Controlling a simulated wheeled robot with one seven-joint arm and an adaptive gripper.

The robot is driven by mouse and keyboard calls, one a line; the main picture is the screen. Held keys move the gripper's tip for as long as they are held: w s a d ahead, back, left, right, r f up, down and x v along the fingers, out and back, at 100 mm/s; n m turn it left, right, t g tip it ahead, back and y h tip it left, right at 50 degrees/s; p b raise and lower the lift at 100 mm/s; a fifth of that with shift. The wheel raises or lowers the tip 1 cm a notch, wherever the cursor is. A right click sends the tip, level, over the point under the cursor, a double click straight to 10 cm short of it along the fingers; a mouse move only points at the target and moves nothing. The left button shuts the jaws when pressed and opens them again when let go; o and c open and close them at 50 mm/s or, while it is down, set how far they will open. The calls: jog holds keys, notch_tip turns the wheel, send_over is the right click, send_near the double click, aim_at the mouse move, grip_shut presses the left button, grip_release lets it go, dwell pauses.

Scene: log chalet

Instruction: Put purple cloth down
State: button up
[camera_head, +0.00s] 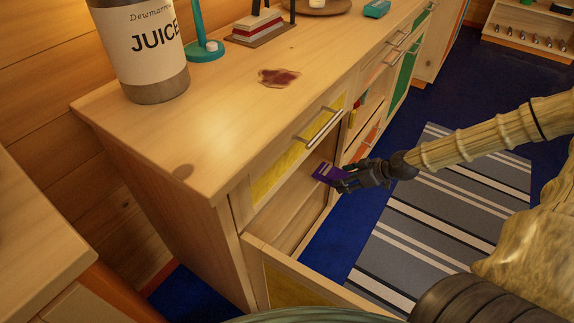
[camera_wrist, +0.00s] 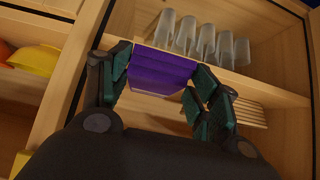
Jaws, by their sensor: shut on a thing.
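The purple cloth (camera_head: 328,174) is a small folded piece held at the tips of my gripper (camera_head: 342,179). In the wrist view the cloth (camera_wrist: 160,66) spans the space between the two green-padded fingers, and the gripper (camera_wrist: 162,80) is shut on it. In the head view the gripper and cloth are in front of the cabinet, below the yellow drawer front and lower than the countertop (camera_head: 225,105). The cloth is held up, and I see no surface bearing it.
A dark red stain (camera_head: 279,78) marks the countertop near a juice jar (camera_head: 140,50) and teal stand (camera_head: 206,50). A lower front (camera_head: 300,285) juts out from the cabinet. In the wrist view, several clear glasses (camera_wrist: 205,42) stand inside the cabinet, with yellow bowls (camera_wrist: 35,60) at left.

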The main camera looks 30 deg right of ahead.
jog(key=shift+w+f, duration=0.1)
jog(key=shift+w+a+b, duration=0.15)
jog(key=shift+w+b, duration=0.15)
jog(key=b, duration=0.5)
send_near(300, 171)
jog(key=w, duration=0.1)
jog(key=w+a, duration=0.1)
jog(key=w, duration=0.1)
jog(key=shift+a+f, duration=0.15)
jog(key=shift+a, duration=0.05)
jog(key=shift+w+a, duration=0.5)
jog(key=shift+w, duration=0.3)
jog(key=shift+w+a+f+b, duration=0.2)
jog(key=shift+w+a+b, duration=0.35)
jog(key=shift+w, duration=0.35)
jog(key=shift+s+f+b, duration=0.1)
jog(key=shift+f+b, duration=0.2)
jog(key=shift+f, duration=0.5)
jog(key=shift+d+f, duration=0.15)
jog(key=shift+f, duration=0.35)
jog(key=shift+r, duration=0.15)
